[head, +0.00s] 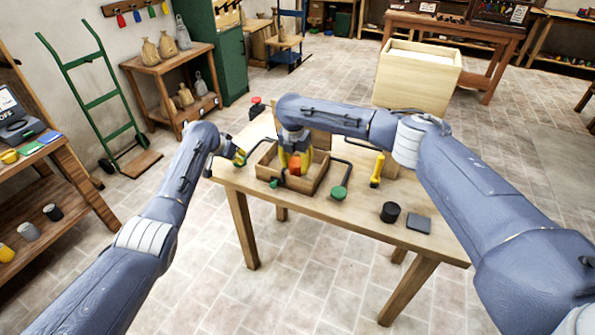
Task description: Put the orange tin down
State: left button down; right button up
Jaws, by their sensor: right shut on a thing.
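The orange tin (295,165) is small in the head view, over or inside a shallow open wooden box (303,186) on the wooden table. My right gripper (294,166) points down at the box, with its yellow fingers shut around the tin. I cannot tell whether the tin touches the box floor. My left gripper (240,157) is beside the box, at the table's left edge. It is too small to tell whether it is open or shut.
On the table (330,213) stand a green round thing (338,192), a yellow upright thing (377,168), a black cylinder (390,212) and a dark flat block (419,223). The front middle of the table is clear. A large pale wooden bin (417,80) stands behind.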

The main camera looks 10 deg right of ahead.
aim_at(297, 171)
notch_tip(297, 171, down, 3)
jog(key=shift+r, duration=0.15)
jog(key=shift+w+d+f, duration=0.2)
jog(key=shift+w+f, duration=0.1)
jog(key=shift+f, duration=0.1)
jog(key=shift+f, duration=0.2)
jog(key=o, duration=1.2)
jog(key=shift+r, duration=0.1)
